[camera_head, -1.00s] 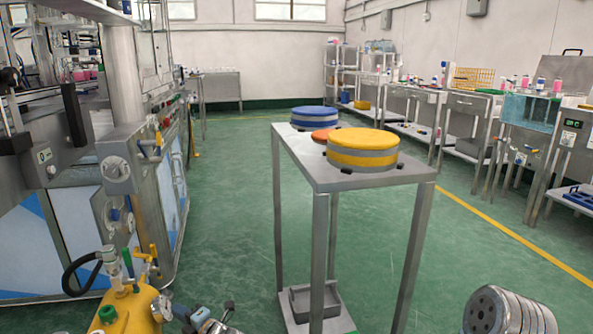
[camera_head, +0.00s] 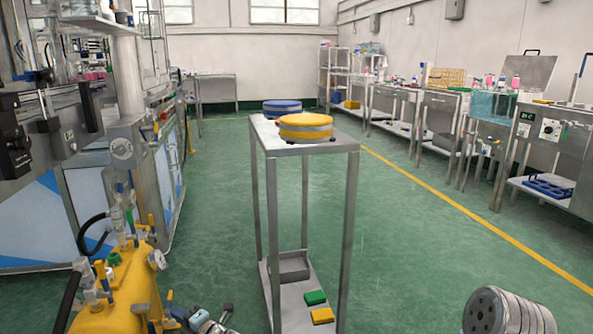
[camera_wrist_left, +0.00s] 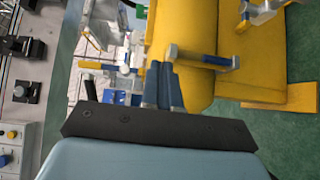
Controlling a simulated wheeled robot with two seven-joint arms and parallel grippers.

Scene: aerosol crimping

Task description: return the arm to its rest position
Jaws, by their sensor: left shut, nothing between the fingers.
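My left gripper (camera_head: 200,318) shows small at the bottom edge of the head view, beside a yellow tank (camera_head: 117,290). In the left wrist view its two blue-grey fingers (camera_wrist_left: 161,70) are together, with nothing between them. They overlap the yellow tank (camera_wrist_left: 183,25) and a valve with a blue handle (camera_wrist_left: 205,60) in the picture; I cannot tell whether they touch. My right gripper is not in view; a grey ribbed part at the lower right of the head view seems to be my own arm.
A tall metal stand (camera_head: 351,190) holds a yellow round stack (camera_head: 305,128) and a blue one (camera_head: 282,107). A tray, a green block (camera_head: 315,298) and a yellow block (camera_head: 322,315) lie on its lower shelf. Machinery (camera_head: 95,195) fills the left. Green floor is open to the right.

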